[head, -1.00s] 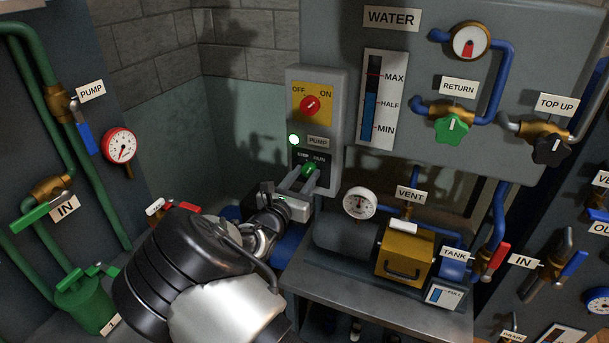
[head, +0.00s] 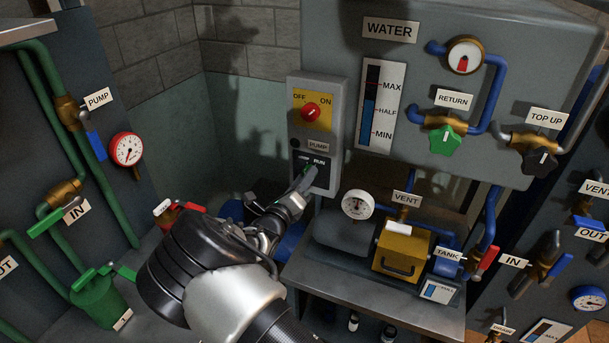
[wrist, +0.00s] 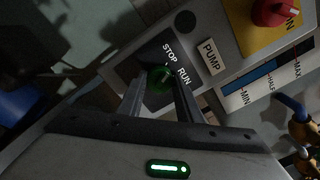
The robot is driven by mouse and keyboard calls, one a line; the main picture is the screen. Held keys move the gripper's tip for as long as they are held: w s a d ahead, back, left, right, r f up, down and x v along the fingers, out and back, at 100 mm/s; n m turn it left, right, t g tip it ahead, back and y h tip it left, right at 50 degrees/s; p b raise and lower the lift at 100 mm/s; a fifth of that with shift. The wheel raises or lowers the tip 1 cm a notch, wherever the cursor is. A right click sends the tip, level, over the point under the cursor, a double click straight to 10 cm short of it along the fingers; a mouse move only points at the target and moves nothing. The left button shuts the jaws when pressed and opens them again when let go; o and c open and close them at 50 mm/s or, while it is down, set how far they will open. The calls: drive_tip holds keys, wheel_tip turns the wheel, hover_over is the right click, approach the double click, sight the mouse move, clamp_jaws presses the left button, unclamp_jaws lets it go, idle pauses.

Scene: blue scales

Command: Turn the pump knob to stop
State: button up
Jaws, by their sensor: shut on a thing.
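The lamp (head: 295,143) beside the PUMP label is dark.
A red OFF/ON switch (head: 311,112) sits above on a yellow plate. A white gauge (head: 358,204) and yellow box (head: 402,250) stand right of my arm.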

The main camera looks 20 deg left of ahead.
drive_tip(key=shift+n, duration=0.8)
drive_tip(key=o, duration=1)
drive_tip(key=shift+o, duration=0.2)
drive_tip(key=s+a, duration=0.1)
drive_tip(key=s, duration=1.6)
drive_tip(key=shift+s+a+b, duration=0.2)
drive_tip(key=shift+b, duration=0.25)
